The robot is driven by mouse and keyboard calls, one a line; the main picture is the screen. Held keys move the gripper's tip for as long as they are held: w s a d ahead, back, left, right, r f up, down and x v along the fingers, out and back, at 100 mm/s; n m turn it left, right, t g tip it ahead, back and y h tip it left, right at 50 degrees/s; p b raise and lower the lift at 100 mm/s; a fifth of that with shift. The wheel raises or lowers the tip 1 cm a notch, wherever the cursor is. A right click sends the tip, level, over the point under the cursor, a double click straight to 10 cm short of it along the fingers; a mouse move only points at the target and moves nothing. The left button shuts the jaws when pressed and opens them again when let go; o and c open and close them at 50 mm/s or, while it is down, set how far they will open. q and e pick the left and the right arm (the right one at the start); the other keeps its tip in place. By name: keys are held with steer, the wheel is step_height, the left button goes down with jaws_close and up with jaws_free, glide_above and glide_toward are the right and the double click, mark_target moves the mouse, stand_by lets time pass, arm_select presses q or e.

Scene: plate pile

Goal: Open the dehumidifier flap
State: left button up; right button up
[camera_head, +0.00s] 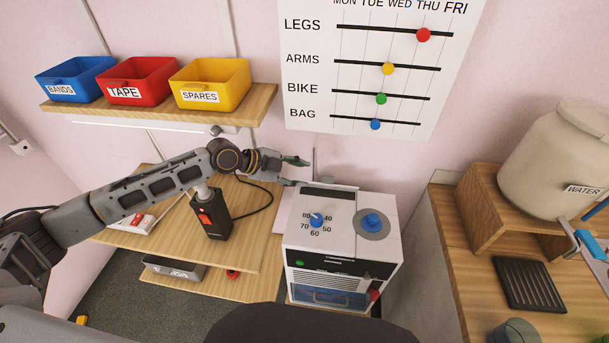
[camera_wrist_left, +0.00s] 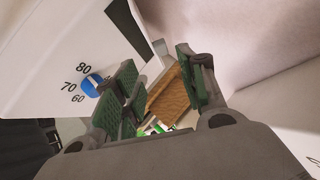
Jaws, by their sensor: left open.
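The white dehumidifier (camera_head: 297,232) stands below the wall chart, with a blue dial (camera_head: 316,220) marked with numbers and a second blue knob (camera_head: 372,221) on its top. Its dial (camera_wrist_left: 92,85) also shows in the left wrist view. A dark strip lies along the top's back edge; I cannot tell whether it belongs to the flap. My left gripper (camera_head: 297,172) is open at the back left edge of the top, fingers pointing right. In the left wrist view, its green-padded fingers (camera_wrist_left: 160,88) are apart, with nothing clearly held between them. My right gripper is out of view.
A black device (camera_head: 211,222) with a red switch stands on the wooden desk (camera_head: 150,238) under my left arm. A shelf (camera_head: 160,113) with blue, red and yellow bins hangs above. A wooden counter (camera_head: 480,285) with a water container (camera_head: 553,158) is at right.

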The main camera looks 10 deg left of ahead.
arm_select(q)
steer(key=shift+v, duration=0.85)
steer(key=shift+d, duration=0.1)
steer(key=d+r+y, duration=0.1)
steer(key=d+r+n+y+b, duration=0.1)
steer(key=r+y, duration=0.1)
steer(key=s+d+r+y, duration=0.1)
steer(key=shift+s+d+r+n+y+b, duration=0.1)
steer(key=shift+d+r+n+y+b, duration=0.1)
steer(key=shift+r+n+y+b, duration=0.15)
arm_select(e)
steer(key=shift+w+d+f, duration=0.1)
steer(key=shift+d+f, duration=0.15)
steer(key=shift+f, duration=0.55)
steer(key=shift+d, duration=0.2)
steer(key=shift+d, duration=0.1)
